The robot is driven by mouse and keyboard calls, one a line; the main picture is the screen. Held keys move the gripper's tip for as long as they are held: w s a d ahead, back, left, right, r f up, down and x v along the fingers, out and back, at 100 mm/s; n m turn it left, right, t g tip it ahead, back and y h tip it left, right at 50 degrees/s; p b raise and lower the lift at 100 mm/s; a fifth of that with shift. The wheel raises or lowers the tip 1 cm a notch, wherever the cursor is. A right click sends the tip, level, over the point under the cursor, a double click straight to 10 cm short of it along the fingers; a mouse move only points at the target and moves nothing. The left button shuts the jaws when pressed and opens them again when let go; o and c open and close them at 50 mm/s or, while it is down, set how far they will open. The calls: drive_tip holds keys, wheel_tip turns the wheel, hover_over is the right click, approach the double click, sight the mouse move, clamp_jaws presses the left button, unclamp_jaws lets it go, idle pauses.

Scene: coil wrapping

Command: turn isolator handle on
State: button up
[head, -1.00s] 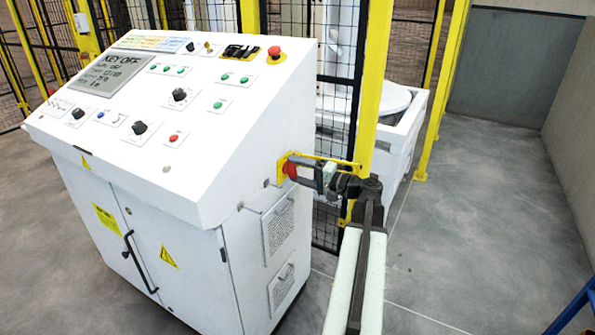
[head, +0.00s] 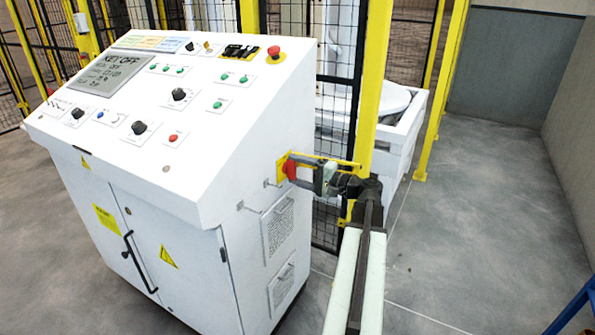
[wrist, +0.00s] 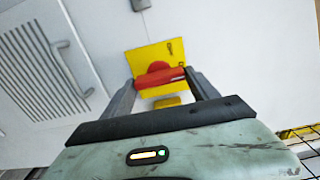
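The red isolator handle (wrist: 160,78) sits on a yellow plate (wrist: 147,62) on the right side of the white control cabinet. In the wrist view its bar lies nearly level, slightly higher at the right end. My gripper (wrist: 161,80) has one finger at each end of the bar, and both appear to touch it. In the head view the handle (head: 290,170) shows red beside my gripper (head: 300,173), which reaches it from the right. The fingers partly hide the plate there.
The white control cabinet (head: 180,150) has a sloped panel; its screen (head: 103,73) reads "KEY OFF". A yellow post (head: 372,90) and black mesh fence stand close behind my gripper.

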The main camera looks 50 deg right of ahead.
drive_tip(key=shift+s, duration=0.1)
drive_tip(key=v, duration=0.7)
drive_tip(key=shift+s, duration=0.3)
drive_tip(key=shift+s+d+f, duration=0.1)
drive_tip(key=shift+d, duration=0.05)
